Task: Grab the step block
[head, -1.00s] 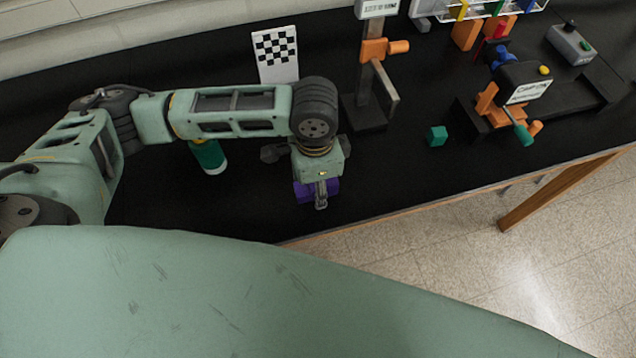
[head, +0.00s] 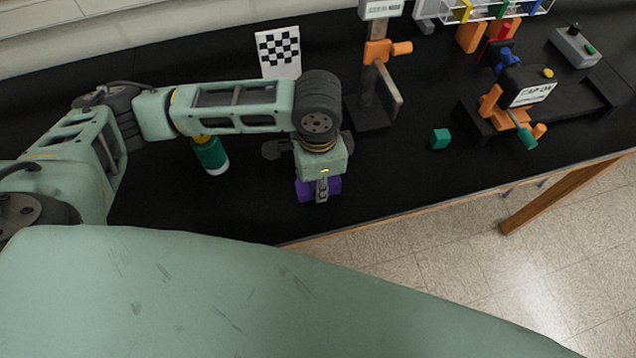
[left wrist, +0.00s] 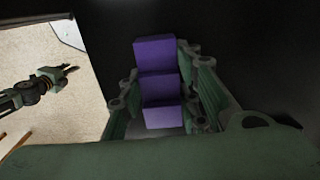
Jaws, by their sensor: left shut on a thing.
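The purple step block (head: 304,190) is near the front edge of the black table, below my left gripper (head: 322,190) in the head view. In the left wrist view the step block (left wrist: 158,85) shows its stepped purple faces between the two fingers. My left gripper (left wrist: 165,100) is shut on the block, with a finger on each side of it. The gripper covers part of the block in the head view. Whether the block touches the table is hard to tell. My right gripper (left wrist: 68,70) shows small at the left of the left wrist view, over the pale floor, away from the block.
A green cube (head: 440,139) lies to the right on the table. A green bottle (head: 211,156) stands left of the gripper, under my arm. A checkered board (head: 279,52) and a dark post with an orange clamp (head: 380,52) stand behind. The table's front edge is close.

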